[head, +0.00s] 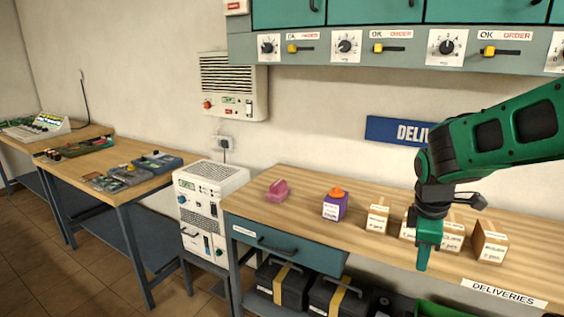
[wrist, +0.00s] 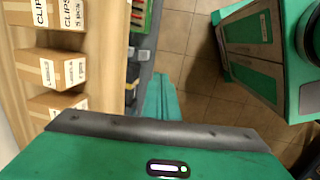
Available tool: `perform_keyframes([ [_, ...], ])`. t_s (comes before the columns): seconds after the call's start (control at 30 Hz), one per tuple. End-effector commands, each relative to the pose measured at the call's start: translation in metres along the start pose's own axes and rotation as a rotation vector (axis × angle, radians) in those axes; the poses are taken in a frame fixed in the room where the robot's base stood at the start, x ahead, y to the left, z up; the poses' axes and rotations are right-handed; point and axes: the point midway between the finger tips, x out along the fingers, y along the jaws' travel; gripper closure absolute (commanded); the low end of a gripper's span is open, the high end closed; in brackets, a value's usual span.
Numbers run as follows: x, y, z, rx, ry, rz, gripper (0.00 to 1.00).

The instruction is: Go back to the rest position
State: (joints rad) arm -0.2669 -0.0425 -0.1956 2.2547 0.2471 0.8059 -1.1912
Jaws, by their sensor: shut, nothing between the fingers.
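My green gripper (head: 424,256) hangs from my arm at the right of the head view, pointing down in front of the deliveries bench (head: 300,190). Its fingers are shut with nothing between them. In the wrist view the gripper's green body fills the bottom and the shut fingers (wrist: 163,97) show above its dark edge. Small cardboard boxes stand on the bench behind it: one (head: 376,218) to its left, one (head: 490,241) to its right, and others partly hidden by the gripper.
A purple box with an orange top (head: 335,205) and a pink object (head: 277,190) stand further left on the bench. A white cabinet unit (head: 212,205) adjoins its left end. Black cases (head: 283,283) sit below. Dial panels (head: 400,47) hang above. Tiled floor shows at lower left.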

Motion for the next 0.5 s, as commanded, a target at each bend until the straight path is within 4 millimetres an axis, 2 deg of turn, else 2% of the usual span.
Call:
perform_keyframes([
  [0.03,-0.005,-0.009,0.026,0.137,0.003,-0.015,1.0],
  [0.2,-0.015,-0.051,0.094,0.616,-0.003,-0.078,1.0],
  [0.4,-0.021,-0.112,0.153,1.155,-0.029,-0.148,1.0],
  [0.5,-0.023,-0.138,0.169,1.366,-0.044,-0.175,1.0],
])
